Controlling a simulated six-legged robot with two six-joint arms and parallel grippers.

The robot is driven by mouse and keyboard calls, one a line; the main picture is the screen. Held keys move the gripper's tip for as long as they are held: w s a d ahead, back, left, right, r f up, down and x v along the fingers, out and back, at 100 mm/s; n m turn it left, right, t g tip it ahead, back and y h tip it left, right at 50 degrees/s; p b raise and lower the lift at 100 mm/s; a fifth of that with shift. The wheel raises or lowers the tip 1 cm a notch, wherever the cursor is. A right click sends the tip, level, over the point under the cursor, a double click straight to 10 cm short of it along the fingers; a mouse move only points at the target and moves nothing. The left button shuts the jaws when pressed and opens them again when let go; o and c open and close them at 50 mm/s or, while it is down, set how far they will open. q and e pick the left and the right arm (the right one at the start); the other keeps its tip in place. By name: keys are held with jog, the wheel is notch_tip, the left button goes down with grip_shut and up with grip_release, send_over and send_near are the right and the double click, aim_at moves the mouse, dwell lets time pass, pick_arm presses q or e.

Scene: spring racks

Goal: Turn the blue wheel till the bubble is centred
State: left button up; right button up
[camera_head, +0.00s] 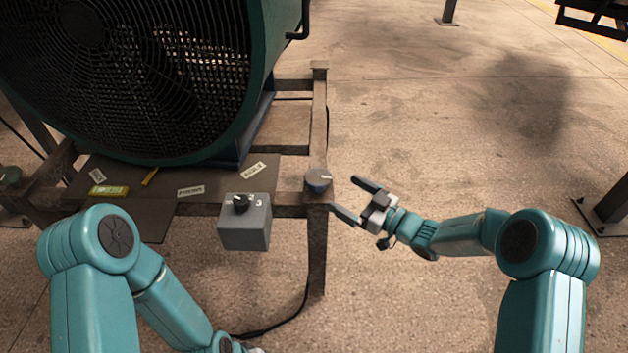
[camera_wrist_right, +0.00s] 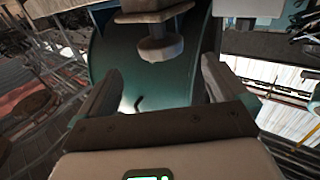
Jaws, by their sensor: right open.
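A large green caged fan (camera_head: 265,40) stands on the rusty frame (camera_head: 319,120). Labels lie on the plate.

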aim_at(314, 177)
jog(key=b+x, duration=0.1)
jog(key=x, duration=0.9)
jog(key=shift+a+f, duration=0.15)
jog(key=shift+a, duration=0.05)
jog(key=shift+w+a, duration=0.2)
jog(key=c, duration=1)
